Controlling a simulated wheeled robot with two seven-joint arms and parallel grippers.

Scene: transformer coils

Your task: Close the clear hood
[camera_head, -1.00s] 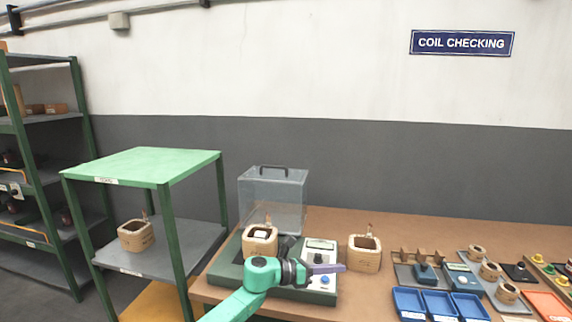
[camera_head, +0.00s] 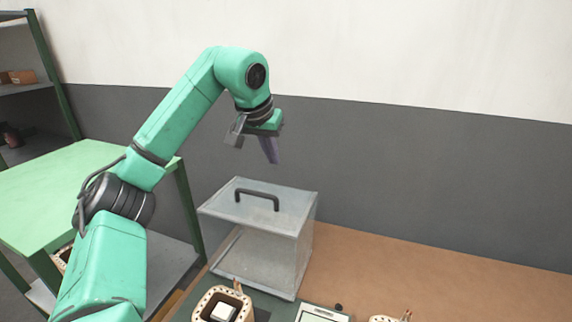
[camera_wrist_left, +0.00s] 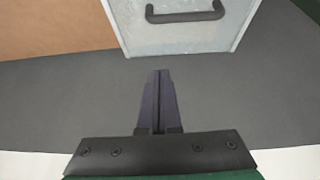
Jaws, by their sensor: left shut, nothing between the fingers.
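The clear hood (camera_head: 262,240) is a see-through box with a dark handle (camera_head: 257,199) on its top. It stands upright at the back of the green base plate (camera_head: 262,312), behind a wooden coil (camera_head: 222,305) that sits uncovered. My left gripper (camera_head: 272,160) is shut and empty, above and behind the hood, fingers pointing down, apart from the handle. In the left wrist view the shut fingers (camera_wrist_left: 160,80) point toward the handle (camera_wrist_left: 186,14) and the hood's top (camera_wrist_left: 185,38). My right gripper is not in view.
A green-topped rack (camera_head: 60,190) stands at the left, close to my left arm. Another coil (camera_head: 388,319) is at the lower edge, right of the base. The brown bench (camera_head: 420,275) is clear to the right of the hood. A grey and white wall stands behind.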

